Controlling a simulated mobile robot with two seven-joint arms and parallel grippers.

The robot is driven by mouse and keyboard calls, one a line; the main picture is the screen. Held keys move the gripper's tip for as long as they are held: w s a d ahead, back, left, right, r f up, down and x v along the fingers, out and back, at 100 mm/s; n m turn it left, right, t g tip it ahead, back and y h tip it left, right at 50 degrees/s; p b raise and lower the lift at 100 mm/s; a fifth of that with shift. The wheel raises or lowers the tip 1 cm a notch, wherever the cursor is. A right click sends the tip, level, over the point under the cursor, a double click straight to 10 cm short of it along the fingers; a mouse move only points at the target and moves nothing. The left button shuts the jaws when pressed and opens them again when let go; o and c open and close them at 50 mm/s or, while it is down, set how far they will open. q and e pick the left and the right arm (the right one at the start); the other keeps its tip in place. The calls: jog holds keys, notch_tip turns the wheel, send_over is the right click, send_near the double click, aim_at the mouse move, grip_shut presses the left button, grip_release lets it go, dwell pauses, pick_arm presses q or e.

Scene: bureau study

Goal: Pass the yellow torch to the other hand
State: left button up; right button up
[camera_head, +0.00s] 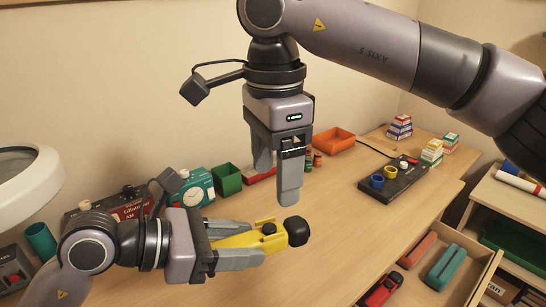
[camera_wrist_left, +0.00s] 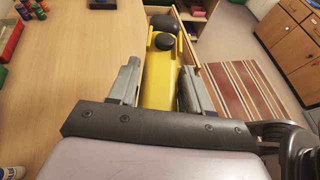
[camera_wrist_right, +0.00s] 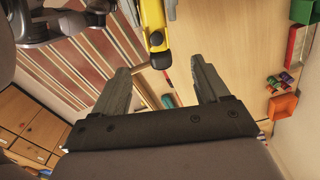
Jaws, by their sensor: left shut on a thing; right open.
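The yellow torch (camera_head: 248,239) with a black head is held sideways by my left gripper (camera_head: 247,241), which is shut on its body. The torch's black end points right in the head view. In the left wrist view the torch (camera_wrist_left: 160,80) lies between the two fingers of my left gripper (camera_wrist_left: 157,90). My right gripper (camera_head: 277,185) is open, pointing down above the torch near its black end. In the right wrist view the torch (camera_wrist_right: 152,18) shows beyond the open, empty fingers of my right gripper (camera_wrist_right: 160,85).
An open drawer (camera_head: 440,262) holds several items at the right. The desk's front middle is clear.

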aim_at(275, 227)
notch_tip(275, 227, down, 10)
jog(key=shift+f, duration=0.25)
jog(key=shift+c, duration=0.3)
jog(key=c, duration=1)
pick_arm(q)
jog(key=o, duration=1.2)
pick_arm(e)
jog(key=shift+c, duration=0.6)
pick_arm(q)
jog(key=shift+o, duration=0.2)
jog(key=v, duration=0.7)
jog(key=shift+s+a+r, duration=0.15)
jog(key=shift+a+r, duration=0.15)
jog(key=shift+a, duration=0.05)
